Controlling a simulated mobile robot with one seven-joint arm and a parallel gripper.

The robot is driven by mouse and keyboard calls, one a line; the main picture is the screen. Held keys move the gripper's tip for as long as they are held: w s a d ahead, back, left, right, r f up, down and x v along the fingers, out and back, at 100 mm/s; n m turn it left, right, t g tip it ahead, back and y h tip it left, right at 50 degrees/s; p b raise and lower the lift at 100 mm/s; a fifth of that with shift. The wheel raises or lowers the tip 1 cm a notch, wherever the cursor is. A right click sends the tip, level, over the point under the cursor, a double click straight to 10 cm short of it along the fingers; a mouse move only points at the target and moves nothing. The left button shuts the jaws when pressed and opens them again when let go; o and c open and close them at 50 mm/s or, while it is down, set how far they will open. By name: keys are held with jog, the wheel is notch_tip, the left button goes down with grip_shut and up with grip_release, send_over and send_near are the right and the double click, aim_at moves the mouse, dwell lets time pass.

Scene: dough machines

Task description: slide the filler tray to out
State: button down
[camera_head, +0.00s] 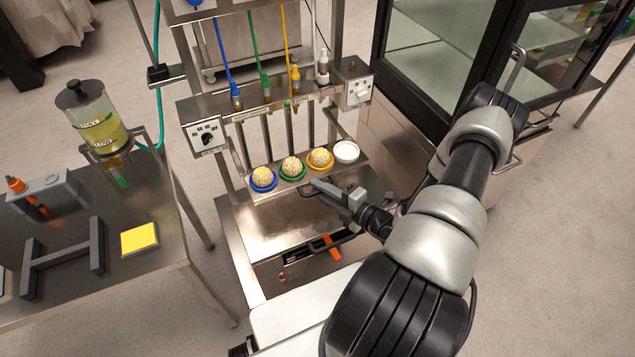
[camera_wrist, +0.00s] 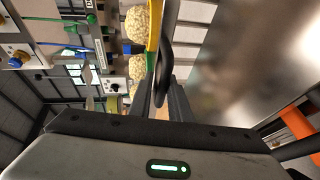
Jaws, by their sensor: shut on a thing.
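The filler tray (camera_head: 277,192) is a steel shelf under the nozzles in the head view. On it stand dough balls in a blue cup (camera_head: 263,187), a green cup (camera_head: 292,177) and a yellow cup (camera_head: 320,167), plus a white cup (camera_head: 346,152) at its right end. My gripper (camera_head: 319,187) is at the tray's front edge. In the wrist view my gripper (camera_wrist: 163,92) is shut on a dark curved handle (camera_wrist: 166,50), with dough balls close beside it. My fingers hide part of the handle.
Blue, green and yellow nozzles (camera_head: 264,88) hang above the tray. A steel panel (camera_head: 290,222) lies below it, with an orange handle (camera_head: 332,248). A side table (camera_head: 170,235) with a liquid tank (camera_head: 98,118) stands left. A glass-door cabinet (camera_head: 435,55) stands right.

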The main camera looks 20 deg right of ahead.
jog(key=shift+s+a+f, duration=0.1)
jog(key=shift+s+f, duration=0.35)
jog(key=c, duration=1.9)
grip_release()
jog(key=shift+o, duration=0.5)
jog(key=shift+r, duration=0.1)
jog(key=shift+r, duration=0.1)
jog(key=v, duration=1.7)
jog(key=shift+r+p, duration=0.2)
jog(key=shift+p, duration=0.15)
